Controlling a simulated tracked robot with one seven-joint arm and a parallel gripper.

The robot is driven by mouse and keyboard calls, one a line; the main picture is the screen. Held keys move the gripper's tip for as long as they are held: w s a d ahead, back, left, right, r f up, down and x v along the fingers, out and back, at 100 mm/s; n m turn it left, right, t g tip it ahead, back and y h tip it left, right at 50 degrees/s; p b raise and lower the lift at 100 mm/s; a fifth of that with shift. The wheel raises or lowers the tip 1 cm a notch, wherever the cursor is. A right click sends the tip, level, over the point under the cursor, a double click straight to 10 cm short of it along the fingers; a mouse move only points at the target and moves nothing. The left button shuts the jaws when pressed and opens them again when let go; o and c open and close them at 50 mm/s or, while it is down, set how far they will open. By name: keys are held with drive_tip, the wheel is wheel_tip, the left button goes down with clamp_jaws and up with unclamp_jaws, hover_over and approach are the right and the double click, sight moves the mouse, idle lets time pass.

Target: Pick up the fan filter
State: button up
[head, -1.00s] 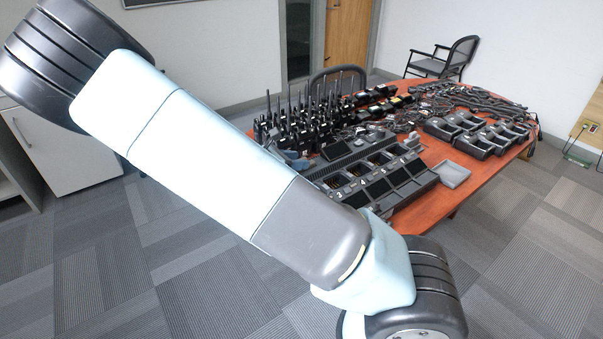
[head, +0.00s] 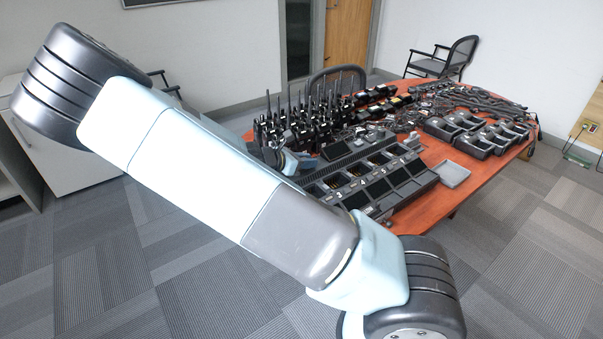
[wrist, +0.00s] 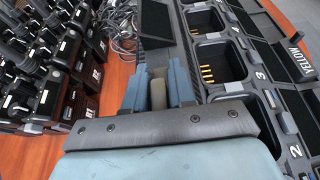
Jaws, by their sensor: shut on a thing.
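My gripper (wrist: 158,88) is over the near left part of the table, and its two blue fingers are closed on a narrow grey piece between them. I take this piece to be the fan filter (wrist: 158,73); only a small part shows, and its full shape is hidden by the fingers and the gripper body. In the head view, my gripper (head: 296,163) is at the left end of the charger row, partly behind my arm. The fan filter cannot be made out there.
A multi-bay charger (head: 368,188) with numbered bays lies right of my gripper. Several upright radios (head: 300,125) crowd its left side. A dark panel (wrist: 155,22) is just beyond the fingertips. A grey tray (head: 453,174) sits at the table's right edge, with cables behind.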

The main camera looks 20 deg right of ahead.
clamp_jaws()
drive_tip(key=shift+r, duration=0.15)
